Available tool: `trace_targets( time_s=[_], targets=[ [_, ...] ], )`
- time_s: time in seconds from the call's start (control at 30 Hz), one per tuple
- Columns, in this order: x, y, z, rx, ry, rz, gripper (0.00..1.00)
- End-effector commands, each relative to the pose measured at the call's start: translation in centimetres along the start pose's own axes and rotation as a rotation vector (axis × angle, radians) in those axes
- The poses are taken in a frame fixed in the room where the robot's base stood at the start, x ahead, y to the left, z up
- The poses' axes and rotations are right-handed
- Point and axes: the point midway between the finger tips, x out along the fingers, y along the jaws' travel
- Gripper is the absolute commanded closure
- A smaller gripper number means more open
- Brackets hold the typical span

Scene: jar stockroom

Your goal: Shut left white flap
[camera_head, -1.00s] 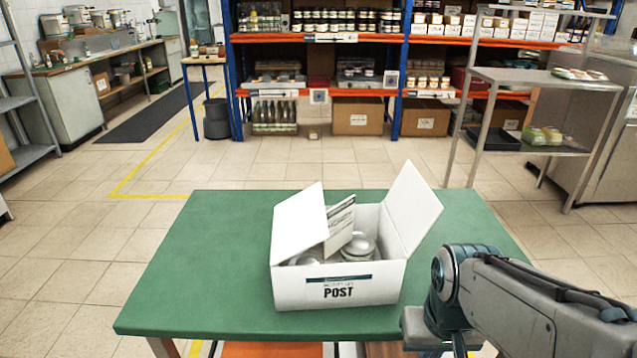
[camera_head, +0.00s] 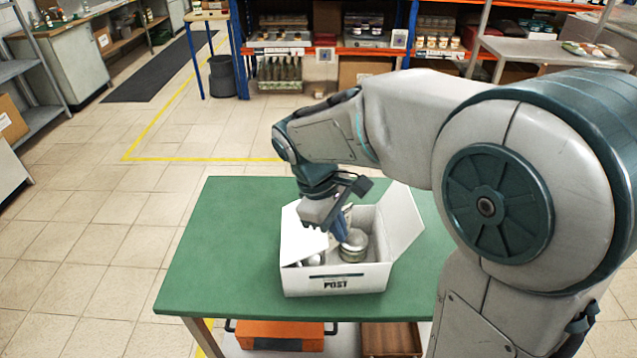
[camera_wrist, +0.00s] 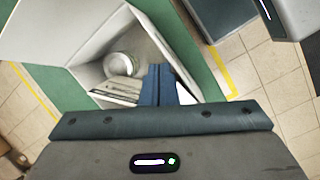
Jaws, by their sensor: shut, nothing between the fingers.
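The white box (camera_head: 335,282) marked POST stands on the green table. Its left white flap (camera_head: 298,238) is raised, leaning inward over the left of the opening. The right flap (camera_head: 403,222) stands open, tilted outward. My gripper (camera_head: 341,236) is shut and empty, pointing down at the opening, just right of the left flap's inner edge; contact cannot be told. In the wrist view my blue fingers (camera_wrist: 160,84) are together over the opening, with a white edge beside them. A lidded jar (camera_head: 354,246) sits in the box; it also shows in the wrist view (camera_wrist: 122,64).
The green table (camera_head: 222,250) is clear left of the box. My arm hides part of the table's right side. Shelves (camera_head: 330,45) with bottles and jars stand behind. An orange case (camera_head: 280,335) sits below the table. Open floor lies to the left.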

Motion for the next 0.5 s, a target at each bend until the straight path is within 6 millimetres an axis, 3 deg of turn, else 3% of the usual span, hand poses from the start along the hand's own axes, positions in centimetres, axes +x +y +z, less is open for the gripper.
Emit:
trace_targets(
  time_s=[0.03, 0.2, 0.33, 0.5],
  targets=[
    [-3.1, 0.2, -0.7, -0.076, -0.024, 0.014, 1.0],
    [-8.1, -0.1, -3.9, -0.314, -0.106, 0.066, 1.0],
    [-10.7, -0.6, -5.9, -0.449, -0.154, 0.095, 1.0],
    [-12.3, -1.2, -7.5, -0.549, -0.192, 0.118, 1.0]
  ],
)
